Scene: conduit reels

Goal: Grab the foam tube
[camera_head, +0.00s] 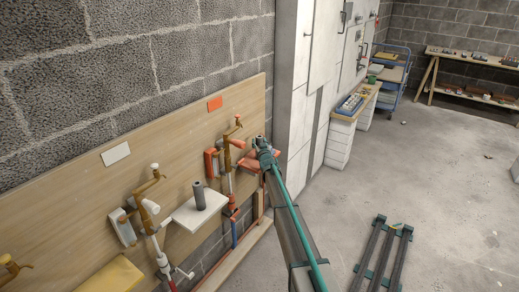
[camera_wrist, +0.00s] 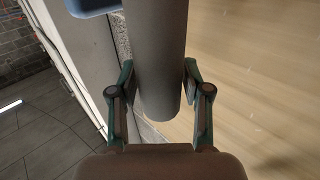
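In the wrist view a plain matte grey tube (camera_wrist: 157,60), which fits the foam tube, runs down between the two fingers of my gripper (camera_wrist: 157,78). Both pads sit against its sides, and its rounded lower end hangs free below them. Its other end is cut off by the frame. In the head view my gripper (camera_head: 264,152) is beside the wall board, right of a white shelf. A dark grey tube (camera_head: 199,196) stands upright on that shelf (camera_head: 188,217). The held tube cannot be made out in the head view.
A wooden board (camera_head: 75,225) on the block wall carries brass taps, pipes and a red part (camera_head: 250,161) close to my gripper. White cabinets (camera_head: 299,95) stand just beyond. A dark rack (camera_head: 383,250) lies on the floor at lower right. The floor between is clear.

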